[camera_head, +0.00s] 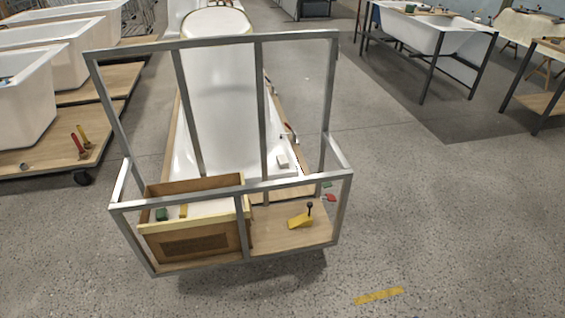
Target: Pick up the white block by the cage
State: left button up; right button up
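The cage is a grey metal frame (260,108) standing on a wheeled cart in the middle of the view. A small white block (282,161) shows behind the frame's front bars, right of the middle upright, by the lower right end of a white bathtub shell (222,90). It is small, so I cannot tell exactly what it rests on. Neither of my grippers is in view.
A wooden box (195,245) at the cart's front left holds a green block (162,214). A yellow tool (300,220) lies on the cart's wooden deck (275,237). Tubs on carts (20,95) stand left and a tub table (435,35) back right.

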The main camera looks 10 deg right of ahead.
aim_at(281, 160)
jog(key=i+l+z, duration=0.25)
jog(key=l+z, duration=0.2)
jog(key=i+l+z, duration=0.25)
jog(key=z, duration=0.2)
jog(key=i+l+z, duration=0.2)
jog(key=i+z, duration=0.65)
jog(key=i+l+z, duration=0.2)
jog(key=i, duration=0.25)
jog(key=i+z, duration=0.25)
jog(key=i, duration=0.2)
jog(key=i+j+u, duration=0.15)
jog(key=i+u, duration=0.3)
jog(key=i+l+u, duration=0.1)
jog(key=i+u, duration=0.4)
jog(key=i, duration=0.2)
jog(key=i+l+u, duration=0.25)
jog(key=i+u, duration=0.2)
jog(key=i+j+u, duration=0.1)
jog(key=i+u, duration=0.15)
jog(key=i, duration=0.25)
jog(key=i+u, duration=0.3)
jog(key=i, duration=0.25)
jog(key=i+u, duration=0.25)
jog(key=i, duration=0.25)
jog(key=i+l+u, duration=0.3)
jog(key=i, duration=0.2)
